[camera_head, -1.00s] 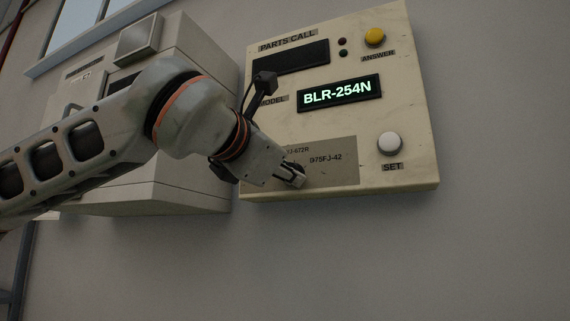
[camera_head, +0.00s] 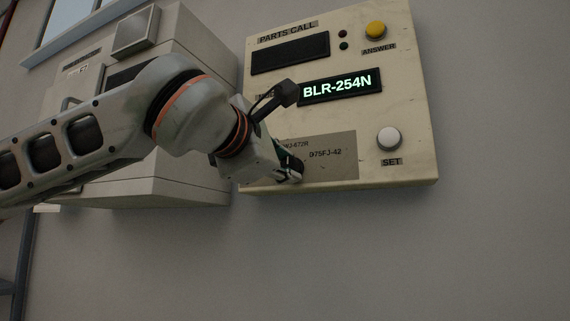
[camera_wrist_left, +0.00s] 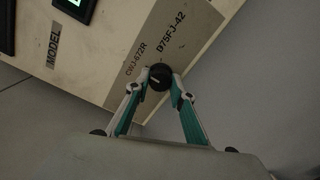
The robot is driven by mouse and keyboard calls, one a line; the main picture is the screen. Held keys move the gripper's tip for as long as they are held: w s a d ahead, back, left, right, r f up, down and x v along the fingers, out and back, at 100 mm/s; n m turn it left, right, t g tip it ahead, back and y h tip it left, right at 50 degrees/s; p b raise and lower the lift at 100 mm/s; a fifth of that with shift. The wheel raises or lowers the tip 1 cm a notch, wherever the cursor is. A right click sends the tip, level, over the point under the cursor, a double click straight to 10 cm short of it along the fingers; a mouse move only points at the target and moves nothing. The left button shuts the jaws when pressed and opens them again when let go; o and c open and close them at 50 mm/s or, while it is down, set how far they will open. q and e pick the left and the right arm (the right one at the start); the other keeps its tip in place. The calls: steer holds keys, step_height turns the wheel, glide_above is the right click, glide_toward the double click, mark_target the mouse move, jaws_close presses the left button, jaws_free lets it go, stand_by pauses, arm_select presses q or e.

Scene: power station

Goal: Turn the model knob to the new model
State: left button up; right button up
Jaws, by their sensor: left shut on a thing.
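The model knob (camera_wrist_left: 159,77) is a small black round knob with a pale pointer mark, on the brown plate (camera_head: 335,165) at the lower left of the cream panel (camera_head: 420,120). In the left wrist view the pointer mark runs roughly sideways. The lit display (camera_head: 339,87) reads BLR-254N. My right gripper is not in view.
The panel also carries a yellow ANSWER button (camera_head: 376,31), a white SET button (camera_head: 389,138), a dark PARTS CALL window (camera_head: 290,53) and two small lamps. A grey cabinet (camera_head: 190,150) stands left of the panel, behind my arm. The wall below and right is bare.

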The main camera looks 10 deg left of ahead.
arm_select(q)
steer(key=o, duration=1.1)
steer(key=s+a, duration=0.2)
steer(key=s, duration=0.9)
steer(key=shift+s+a, duration=0.2)
steer(key=shift+s, duration=0.2)
